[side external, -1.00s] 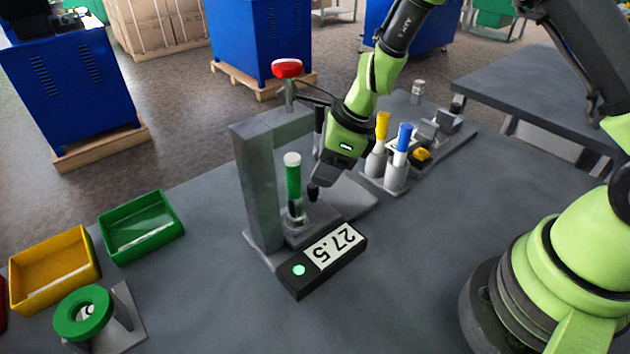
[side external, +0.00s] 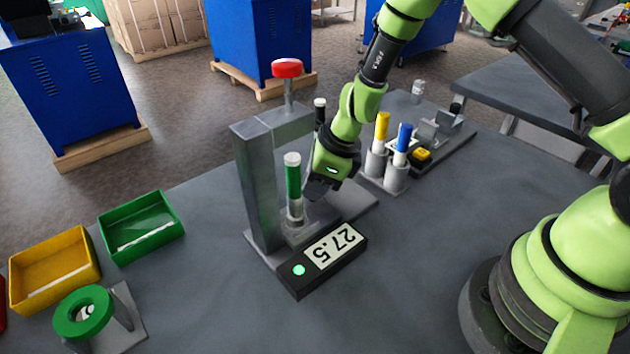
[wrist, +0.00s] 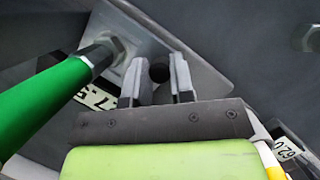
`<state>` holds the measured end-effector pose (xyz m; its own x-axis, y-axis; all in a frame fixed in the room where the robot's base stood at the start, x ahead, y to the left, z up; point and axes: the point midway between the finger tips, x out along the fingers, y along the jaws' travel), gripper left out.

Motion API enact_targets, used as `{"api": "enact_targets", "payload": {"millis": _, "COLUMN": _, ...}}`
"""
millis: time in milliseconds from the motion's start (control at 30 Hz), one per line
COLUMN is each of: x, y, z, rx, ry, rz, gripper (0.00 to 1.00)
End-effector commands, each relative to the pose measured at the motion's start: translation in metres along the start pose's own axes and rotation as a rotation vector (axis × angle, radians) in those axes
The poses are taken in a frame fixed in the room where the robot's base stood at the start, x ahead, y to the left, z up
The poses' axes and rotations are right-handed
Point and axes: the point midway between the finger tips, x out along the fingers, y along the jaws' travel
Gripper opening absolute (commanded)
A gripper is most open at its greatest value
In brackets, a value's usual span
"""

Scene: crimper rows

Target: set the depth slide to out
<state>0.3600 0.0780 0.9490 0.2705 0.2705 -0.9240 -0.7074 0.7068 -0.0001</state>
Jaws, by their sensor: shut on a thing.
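The depth slide's dark round knob (wrist: 159,71) sits between my fingertips in the wrist view, beside the crimper's grey base. My gripper (side external: 316,190) is low at the crimper's right side and hides the knob in the side view. In the wrist view my gripper (wrist: 158,78) is shut on the knob, one finger on each side. The grey press frame (side external: 262,190) stands upright, with a green tube (side external: 293,180) upright in its holder. The display box (side external: 318,262) in front reads 27.5 and has a lit green button. I cannot tell how far out the slide is.
A red-topped press handle (side external: 287,69) rises above the frame, close to my wrist. Yellow (side external: 382,128) and blue (side external: 403,138) capped tubes stand just right of my gripper. Green (side external: 140,232) and yellow (side external: 52,270) trays lie at left. The table's front middle is clear.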

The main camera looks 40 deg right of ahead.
Motion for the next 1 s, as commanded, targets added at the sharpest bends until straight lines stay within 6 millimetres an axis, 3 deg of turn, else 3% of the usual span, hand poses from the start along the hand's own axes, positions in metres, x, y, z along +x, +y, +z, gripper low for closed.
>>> {"api": "enact_targets", "payload": {"millis": 433, "x": -0.011, "y": -0.030, "z": -0.026, "rx": 0.004, "ry": -0.001, "rz": -0.003, "gripper": 0.00}}
{"api": "enact_targets", "payload": {"millis": 800, "x": -0.013, "y": -0.032, "z": -0.029, "rx": -0.001, "ry": -0.001, "rz": -0.001, "gripper": 0.00}}
{"api": "enact_targets", "payload": {"millis": 833, "x": -0.013, "y": -0.032, "z": -0.029, "rx": -0.001, "ry": -0.001, "rz": -0.001, "gripper": 0.29}}
{"api": "enact_targets", "payload": {"millis": 900, "x": -0.012, "y": -0.032, "z": -0.029, "rx": -0.001, "ry": 0.000, "rz": -0.001, "gripper": 0.45}}
{"api": "enact_targets", "payload": {"millis": 1000, "x": -0.012, "y": -0.032, "z": -0.029, "rx": 0.000, "ry": 0.000, "rz": -0.001, "gripper": 0.47}}
